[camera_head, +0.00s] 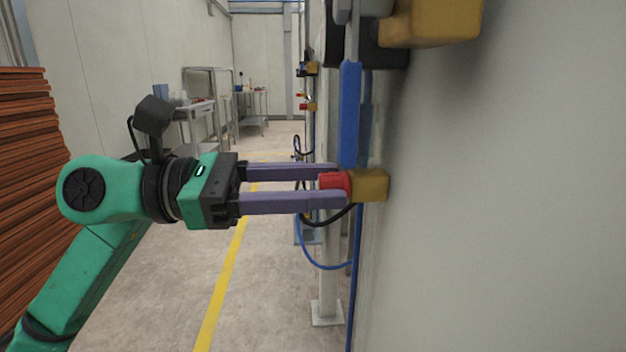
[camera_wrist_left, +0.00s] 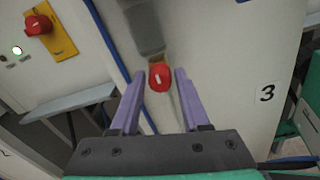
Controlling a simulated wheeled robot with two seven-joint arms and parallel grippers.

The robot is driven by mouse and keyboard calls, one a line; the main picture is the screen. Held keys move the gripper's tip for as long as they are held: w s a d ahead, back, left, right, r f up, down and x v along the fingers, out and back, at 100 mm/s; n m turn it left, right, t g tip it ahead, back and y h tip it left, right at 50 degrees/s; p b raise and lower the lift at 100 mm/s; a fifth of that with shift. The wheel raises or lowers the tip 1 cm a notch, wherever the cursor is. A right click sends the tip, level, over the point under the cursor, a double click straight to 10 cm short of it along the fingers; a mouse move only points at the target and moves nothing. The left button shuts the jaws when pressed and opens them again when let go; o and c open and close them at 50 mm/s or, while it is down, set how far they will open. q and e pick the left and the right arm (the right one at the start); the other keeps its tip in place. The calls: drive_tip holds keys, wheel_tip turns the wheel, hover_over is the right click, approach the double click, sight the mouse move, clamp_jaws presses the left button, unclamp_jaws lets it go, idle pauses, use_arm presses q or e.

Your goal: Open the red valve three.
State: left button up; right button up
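The red valve knob (camera_head: 334,182) sits on a yellow block (camera_head: 371,185) on the wall side. It also shows in the left wrist view (camera_wrist_left: 160,77), with a white mark on its face. My left gripper (camera_head: 340,187) reaches in from the left with its purple fingers pointing at the wall. One finger is above the knob and one below it. In the left wrist view the knob lies between the fingertips, with a narrow gap on each side, so the fingers look open around it. A label "3" (camera_wrist_left: 267,93) is beside it. My right gripper is not in view.
Another red knob (camera_wrist_left: 38,25) on a yellow plate (camera_wrist_left: 62,42) is at the upper left of the wrist view. A blue pipe (camera_head: 350,115) runs above the valve, with blue and black hoses below. Orange slatted material (camera_head: 30,150) stands left; the floor aisle is clear.

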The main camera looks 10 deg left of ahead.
use_arm(q)
clamp_jaws()
drive_tip(key=shift+n, duration=0.6)
drive_tip(key=n, duration=0.3)
drive_tip(key=shift+p, duration=0.3)
drive_tip(key=o, duration=0.5)
unclamp_jaws()
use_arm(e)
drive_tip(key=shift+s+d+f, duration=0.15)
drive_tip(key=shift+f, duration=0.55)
use_arm(q)
drive_tip(key=shift+a, duration=0.1)
